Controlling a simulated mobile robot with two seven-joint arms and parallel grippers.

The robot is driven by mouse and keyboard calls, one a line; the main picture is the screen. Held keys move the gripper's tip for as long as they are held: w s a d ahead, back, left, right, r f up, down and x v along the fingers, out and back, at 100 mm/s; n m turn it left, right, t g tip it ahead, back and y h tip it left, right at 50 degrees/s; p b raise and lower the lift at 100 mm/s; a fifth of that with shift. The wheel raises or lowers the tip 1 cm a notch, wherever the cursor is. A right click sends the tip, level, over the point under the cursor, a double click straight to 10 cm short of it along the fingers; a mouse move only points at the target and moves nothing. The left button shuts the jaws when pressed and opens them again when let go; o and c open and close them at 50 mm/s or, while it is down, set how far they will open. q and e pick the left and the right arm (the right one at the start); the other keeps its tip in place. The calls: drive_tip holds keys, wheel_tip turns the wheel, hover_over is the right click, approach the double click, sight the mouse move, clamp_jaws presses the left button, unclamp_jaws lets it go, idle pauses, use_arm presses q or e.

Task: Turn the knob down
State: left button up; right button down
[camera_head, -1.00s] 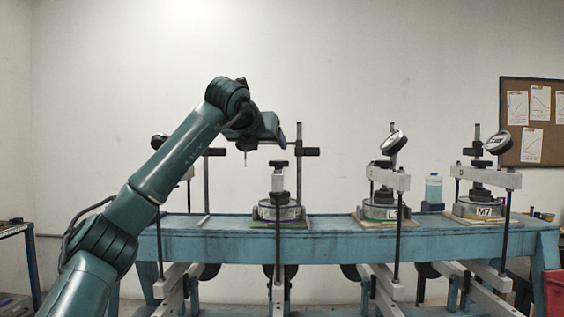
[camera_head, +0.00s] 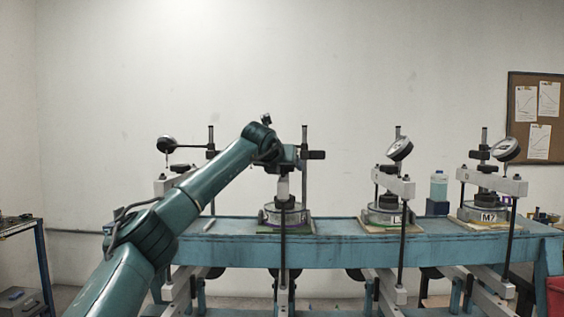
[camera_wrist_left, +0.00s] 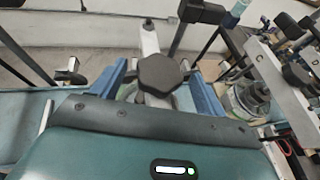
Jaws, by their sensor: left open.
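A black lobed knob (camera_wrist_left: 162,76) shows in the left wrist view, between the two blue fingers of my left gripper (camera_wrist_left: 158,84). The gripper is open, with a finger on either side of the knob; I cannot tell whether either finger touches it. The arm end hides the knob there. My right gripper is not in view.
The blue bench (camera_head: 340,250) carries several similar apparatuses with dial gauges (camera_head: 400,149) and upright rods. A bottle (camera_head: 438,186) stands between the two on the right. A thin upright rod (camera_head: 211,165) stands left of my gripper.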

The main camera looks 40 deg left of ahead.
use_arm(q)
drive_tip(key=shift+c, duration=1.4)
drive_tip(key=c, duration=0.7)
